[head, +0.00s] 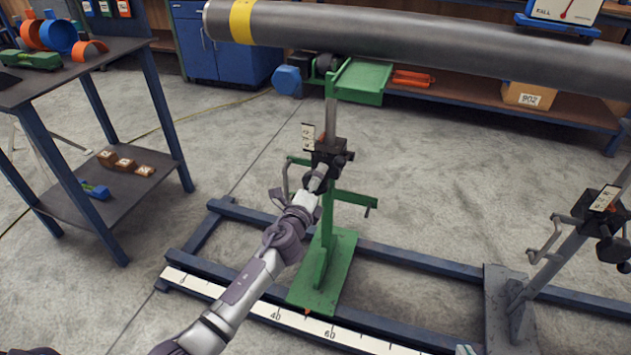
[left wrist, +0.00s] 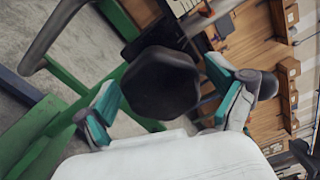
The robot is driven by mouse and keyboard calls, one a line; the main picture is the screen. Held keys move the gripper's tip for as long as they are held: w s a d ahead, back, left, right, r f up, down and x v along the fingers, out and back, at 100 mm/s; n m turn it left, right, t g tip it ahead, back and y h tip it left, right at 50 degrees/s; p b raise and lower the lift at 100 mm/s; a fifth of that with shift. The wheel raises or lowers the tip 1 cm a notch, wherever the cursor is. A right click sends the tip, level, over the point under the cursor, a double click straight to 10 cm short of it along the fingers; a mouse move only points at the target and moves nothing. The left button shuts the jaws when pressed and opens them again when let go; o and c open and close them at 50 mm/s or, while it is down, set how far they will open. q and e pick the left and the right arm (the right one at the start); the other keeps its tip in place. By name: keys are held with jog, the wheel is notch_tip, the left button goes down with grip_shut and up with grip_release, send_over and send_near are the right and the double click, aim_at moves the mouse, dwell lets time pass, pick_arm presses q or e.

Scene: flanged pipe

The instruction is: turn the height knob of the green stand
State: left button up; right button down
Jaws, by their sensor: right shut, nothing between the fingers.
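The green stand (head: 322,265) is upright on the blue floor rails, under the grey pipe (head: 440,38). A dark clamp block (head: 328,152) with dark knobs sits on its post. My left arm reaches to this block in the head view, its hand partly covering it. In the left wrist view my left gripper (left wrist: 163,98) is open, with teal pads on either side of a black knob (left wrist: 162,82). Narrow gaps seem to show beside the knob; I cannot tell whether a pad touches it. Only a small part of my right gripper (head: 467,350) shows at the bottom edge; it is shut and empty.
A second, grey stand (head: 562,245) is on the rails at the right. A white scale strip (head: 245,300) runs along the front rail. A dark table (head: 75,70) with coloured parts is at the left. A green crank arm (head: 350,200) juts from the stand.

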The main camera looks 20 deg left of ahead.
pick_arm(q)
jog(key=s, duration=1.2)
jog(key=shift+a, duration=0.25)
